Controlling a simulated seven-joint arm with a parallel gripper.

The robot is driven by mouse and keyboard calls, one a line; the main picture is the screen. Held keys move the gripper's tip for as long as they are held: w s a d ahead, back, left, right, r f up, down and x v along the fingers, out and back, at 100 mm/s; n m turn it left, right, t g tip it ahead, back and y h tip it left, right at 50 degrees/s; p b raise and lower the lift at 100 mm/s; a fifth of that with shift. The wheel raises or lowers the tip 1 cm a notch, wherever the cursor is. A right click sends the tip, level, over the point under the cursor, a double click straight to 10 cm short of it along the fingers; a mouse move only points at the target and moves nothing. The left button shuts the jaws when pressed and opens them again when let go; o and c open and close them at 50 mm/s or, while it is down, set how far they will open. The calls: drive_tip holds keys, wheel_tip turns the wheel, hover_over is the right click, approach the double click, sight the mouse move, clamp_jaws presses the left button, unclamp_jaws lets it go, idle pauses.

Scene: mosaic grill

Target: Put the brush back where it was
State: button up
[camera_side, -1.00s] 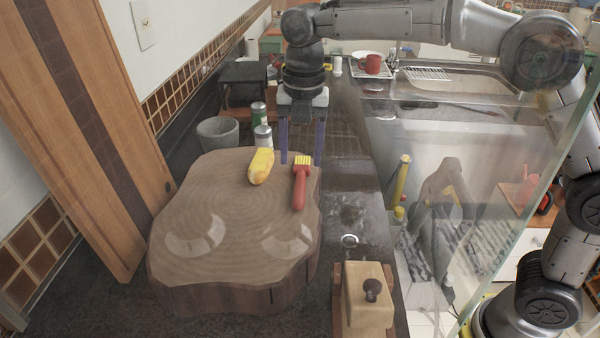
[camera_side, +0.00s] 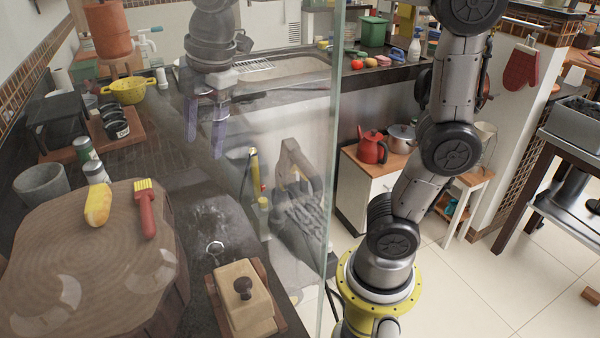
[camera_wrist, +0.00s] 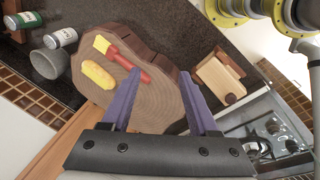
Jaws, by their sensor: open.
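The brush (camera_side: 146,208), with a red handle and pale yellow bristles, lies flat on the round wooden board (camera_side: 80,265), near its far right edge. It also shows in the wrist view (camera_wrist: 128,60). Next to it lies a yellow, corn-like food piece (camera_side: 98,204), which also shows in the wrist view (camera_wrist: 97,75). My gripper (camera_side: 206,140) is open and empty, with its purple fingers apart. It hangs in the air behind and to the right of the brush, clear of the board. In the wrist view the brush lies beyond the fingertips (camera_wrist: 160,78).
A wooden box with a dark knob (camera_side: 243,295) stands at the counter's front. A glass panel (camera_side: 334,130) rises beside the counter. A yellow colander (camera_side: 126,91) stands farther back.

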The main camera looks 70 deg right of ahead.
drive_tip(key=s+d+f+m+t, duration=0.1)
drive_tip(key=s+d+f+m, duration=0.1)
drive_tip(key=s+f+m, duration=0.2)
drive_tip(key=s+d+f+m+t, duration=0.1)
drive_tip(key=s+f+m, duration=0.3)
drive_tip(key=s+m, duration=0.7)
drive_tip(key=shift+s+d+t, duration=0.15)
drive_tip(key=shift+d+t, duration=0.25)
drive_tip(key=shift+d, duration=0.5)
